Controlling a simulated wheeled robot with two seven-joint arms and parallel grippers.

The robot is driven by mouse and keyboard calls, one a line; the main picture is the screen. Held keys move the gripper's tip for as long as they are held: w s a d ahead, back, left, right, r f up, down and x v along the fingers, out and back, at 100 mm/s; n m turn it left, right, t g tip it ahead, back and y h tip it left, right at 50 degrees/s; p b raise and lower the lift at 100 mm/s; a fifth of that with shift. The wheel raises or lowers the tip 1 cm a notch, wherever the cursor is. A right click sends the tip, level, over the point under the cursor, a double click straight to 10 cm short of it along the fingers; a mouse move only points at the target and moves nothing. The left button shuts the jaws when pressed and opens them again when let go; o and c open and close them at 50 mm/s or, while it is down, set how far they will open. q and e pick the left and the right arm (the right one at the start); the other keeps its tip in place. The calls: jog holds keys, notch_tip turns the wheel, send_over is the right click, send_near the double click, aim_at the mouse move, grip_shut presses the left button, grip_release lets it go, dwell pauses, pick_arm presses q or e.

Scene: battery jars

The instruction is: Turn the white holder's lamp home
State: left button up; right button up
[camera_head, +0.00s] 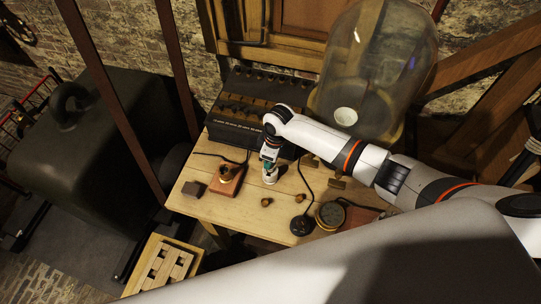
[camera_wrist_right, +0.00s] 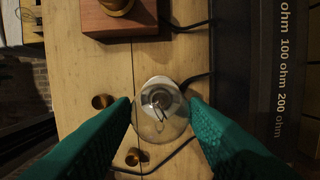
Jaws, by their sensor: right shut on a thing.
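The white holder (camera_head: 270,177) stands on the wooden table, below my right gripper (camera_head: 268,164). In the right wrist view the holder (camera_wrist_right: 157,82) shows as a white round base behind a clear glass lamp (camera_wrist_right: 160,125). The two green fingers of my right gripper (camera_wrist_right: 161,110) are shut on the lamp's glass, one at each side, in line over the holder. A thin filament shows through the glass. The lamp's base and the holder's socket are hidden behind the bulb, so I cannot tell how deep the lamp sits. My left gripper is not in view.
A wooden block with a brass fitting (camera_head: 227,176) stands left of the holder. A black resistance box (camera_head: 240,128) is behind. A glass bell jar (camera_head: 375,75) stands at back right. A black round piece (camera_head: 301,225), a round gauge (camera_head: 331,213), small brass knobs (camera_head: 266,202) and cables lie in front.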

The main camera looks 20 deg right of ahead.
jog(key=shift+m, duration=0.5)
jog(key=m, duration=0.5)
jog(key=shift+m+h, duration=0.3)
jog(key=o, duration=1.2)
jog(key=shift+r, duration=0.1)
jog(key=r, duration=0.4)
jog(key=s+r+b, duration=0.1)
jog(key=r, duration=0.2)
jog(key=r+b, duration=0.1)
jog(key=r, duration=0.3)
jog(key=shift+s+d+r, duration=0.15)
jog(key=shift+d+r, duration=0.15)
jog(key=shift+r, duration=0.05)
